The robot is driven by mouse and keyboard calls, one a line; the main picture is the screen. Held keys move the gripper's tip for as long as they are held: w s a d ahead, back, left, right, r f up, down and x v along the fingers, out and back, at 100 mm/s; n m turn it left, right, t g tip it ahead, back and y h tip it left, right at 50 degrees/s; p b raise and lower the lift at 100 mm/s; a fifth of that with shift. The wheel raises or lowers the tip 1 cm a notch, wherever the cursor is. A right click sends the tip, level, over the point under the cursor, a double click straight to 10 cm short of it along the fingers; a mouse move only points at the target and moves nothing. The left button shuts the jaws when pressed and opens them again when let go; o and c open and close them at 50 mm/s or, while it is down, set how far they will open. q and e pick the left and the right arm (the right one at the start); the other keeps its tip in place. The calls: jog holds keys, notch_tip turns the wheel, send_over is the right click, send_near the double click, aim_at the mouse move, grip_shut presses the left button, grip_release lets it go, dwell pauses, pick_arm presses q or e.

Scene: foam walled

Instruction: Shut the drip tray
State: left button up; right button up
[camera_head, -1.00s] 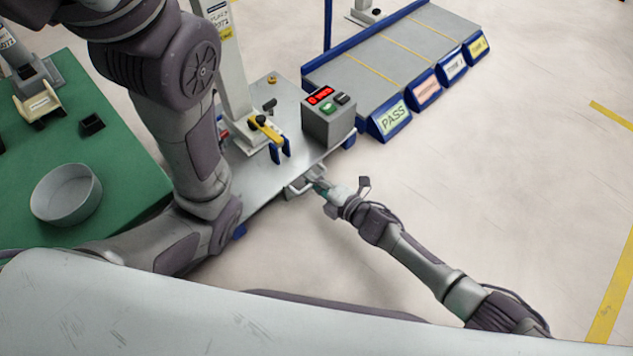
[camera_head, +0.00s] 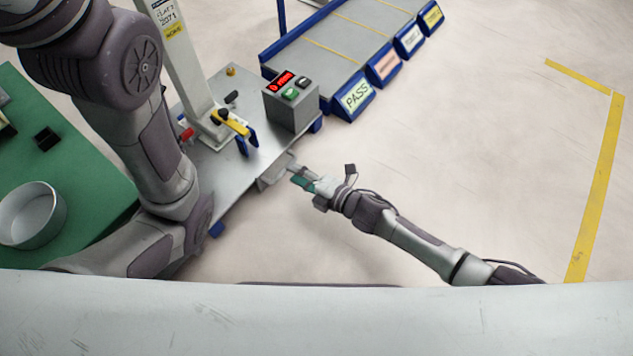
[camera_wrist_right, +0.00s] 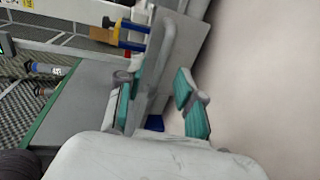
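The drip tray (camera_head: 272,174) is a small grey tray with a handle at the front edge of the metal bench (camera_head: 232,182). It stands out a little from that edge; how far is hard to tell. My right gripper (camera_head: 303,180) is just in front of it, to its right. In the right wrist view, its green-padded fingers (camera_wrist_right: 155,95) are apart with nothing gripped. The tray's grey handle (camera_wrist_right: 172,50) shows ahead, between the lines of the fingers; I cannot tell whether they touch it. My left arm crosses the left side of the head view; its gripper is out of view.
On the bench are a grey control box (camera_head: 291,105) with a red display and a post with a yellow-and-blue clamp (camera_head: 234,124). A rack with a PASS label (camera_head: 357,94) stands behind. A green table (camera_head: 92,190) holds a round bowl (camera_head: 32,213). Floor at right is clear.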

jog(key=v, duration=0.7)
jog(key=shift+s+d, duration=0.1)
